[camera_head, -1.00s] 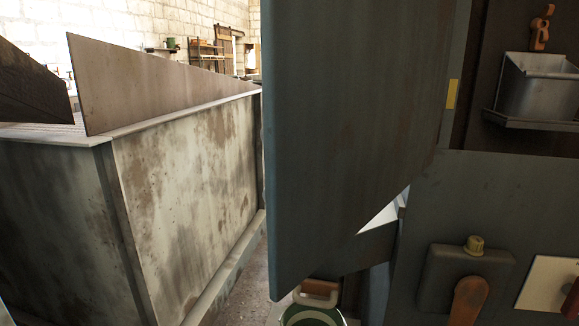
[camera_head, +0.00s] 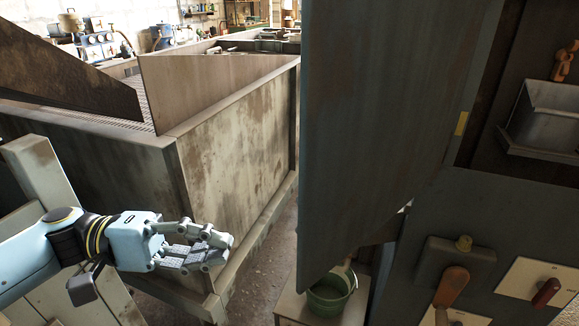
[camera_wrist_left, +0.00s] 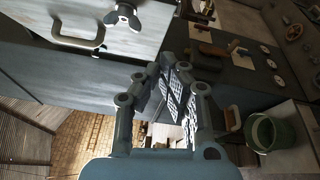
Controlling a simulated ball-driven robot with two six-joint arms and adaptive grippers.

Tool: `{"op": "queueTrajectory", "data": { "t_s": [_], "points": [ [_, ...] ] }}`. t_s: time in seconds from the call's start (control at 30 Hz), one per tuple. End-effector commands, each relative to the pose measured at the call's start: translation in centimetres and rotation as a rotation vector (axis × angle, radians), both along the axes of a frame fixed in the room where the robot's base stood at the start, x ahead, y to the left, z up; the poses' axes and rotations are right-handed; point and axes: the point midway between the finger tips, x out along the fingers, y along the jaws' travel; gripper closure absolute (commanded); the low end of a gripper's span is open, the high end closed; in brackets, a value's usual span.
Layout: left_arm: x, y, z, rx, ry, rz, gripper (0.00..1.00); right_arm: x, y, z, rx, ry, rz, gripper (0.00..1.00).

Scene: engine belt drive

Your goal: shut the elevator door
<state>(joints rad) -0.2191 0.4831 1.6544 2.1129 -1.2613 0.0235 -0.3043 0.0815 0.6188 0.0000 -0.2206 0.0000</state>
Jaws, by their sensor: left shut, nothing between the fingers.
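The elevator door looks to be the large blue-grey panel (camera_head: 390,110) that fills the upper middle of the head view. It stands out at an angle from the dark cabinet on the right, open. My left gripper (camera_head: 212,248) is left of the panel and lower, apart from it. Its fingers (camera_wrist_left: 180,85) are closed together and empty. In the left wrist view a grey panel (camera_wrist_left: 150,30) with a bar handle (camera_wrist_left: 78,40) and a wing nut (camera_wrist_left: 125,17) lies past the fingers; I cannot tell if it is the same door. My right gripper is not in view.
A stained metal bin (camera_head: 235,140) stands at left, behind my left gripper. A green bucket (camera_head: 328,298) sits on a low stand below the panel. A control panel with levers (camera_head: 450,287) is at lower right. A strip of floor between bin and panel is free.

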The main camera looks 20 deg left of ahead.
Motion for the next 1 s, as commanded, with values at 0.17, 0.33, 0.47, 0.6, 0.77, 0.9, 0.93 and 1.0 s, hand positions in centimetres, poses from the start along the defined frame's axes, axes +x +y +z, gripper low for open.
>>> {"op": "queueTrajectory", "data": {
  "t_s": [0.17, 0.33, 0.47, 0.6, 0.77, 0.9, 0.93, 1.0],
  "points": [
    [1.0, 1.6, 5.0, -0.170, -0.011, 0.003, 1.00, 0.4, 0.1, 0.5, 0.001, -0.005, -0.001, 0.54],
    [1.4, 1.5, 6.5, -0.217, -0.014, 0.004, 1.00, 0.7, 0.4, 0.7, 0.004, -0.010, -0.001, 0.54],
    [1.9, -0.2, 7.0, -0.220, -0.015, 0.005, 1.00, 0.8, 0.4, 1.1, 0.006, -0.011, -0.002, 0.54],
    [2.7, -2.7, 7.7, -0.220, -0.016, 0.006, 1.00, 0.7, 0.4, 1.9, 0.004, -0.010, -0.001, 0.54],
    [3.4, -5.2, 8.2, -0.218, -0.014, 0.006, 1.00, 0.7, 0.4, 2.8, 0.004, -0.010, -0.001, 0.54],
    [3.9, -6.7, 8.4, -0.216, -0.012, 0.006, 1.00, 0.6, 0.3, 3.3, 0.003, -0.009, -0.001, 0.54],
    [3.9, -6.8, 8.5, -0.215, -0.012, 0.006, 1.00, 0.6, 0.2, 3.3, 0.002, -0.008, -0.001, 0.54],
    [4.0, -7.2, 8.5, -0.215, -0.012, 0.006, 1.00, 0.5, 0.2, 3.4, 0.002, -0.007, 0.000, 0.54]
  ]
}}
